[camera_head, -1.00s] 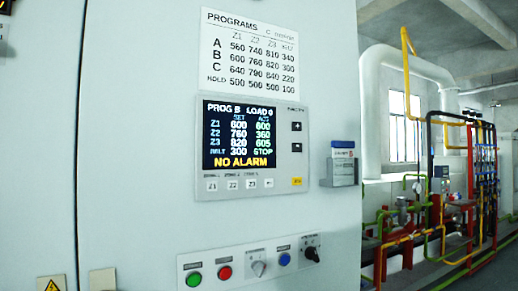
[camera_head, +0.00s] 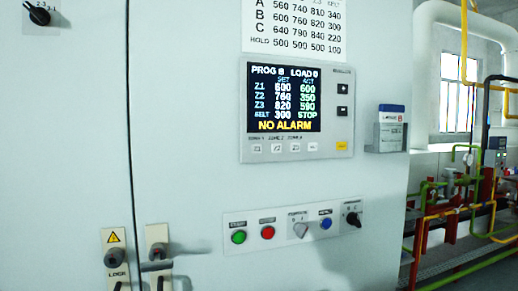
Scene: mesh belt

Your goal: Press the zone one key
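The control unit (camera_head: 347,128) is a beige panel on the cabinet front, right of centre. Its lit screen (camera_head: 284,98) reads PROG B, LOAD 0 and NO ALARM, with set and actual columns. A row of small pale keys runs below the screen. The leftmost one, under a blurred zone label, is the zone one key (camera_head: 257,149). The zone two key (camera_head: 277,148) and zone three key (camera_head: 295,147) sit to its right. Nothing covers these keys. Neither of my grippers shows in the view.
A strip below has a green button (camera_head: 239,237), a red button (camera_head: 267,232), a blue button (camera_head: 326,224) and knobs. A program chart (camera_head: 292,27) hangs above. A box holder (camera_head: 387,136) projects at the right. Door latches (camera_head: 115,258) are at lower left.

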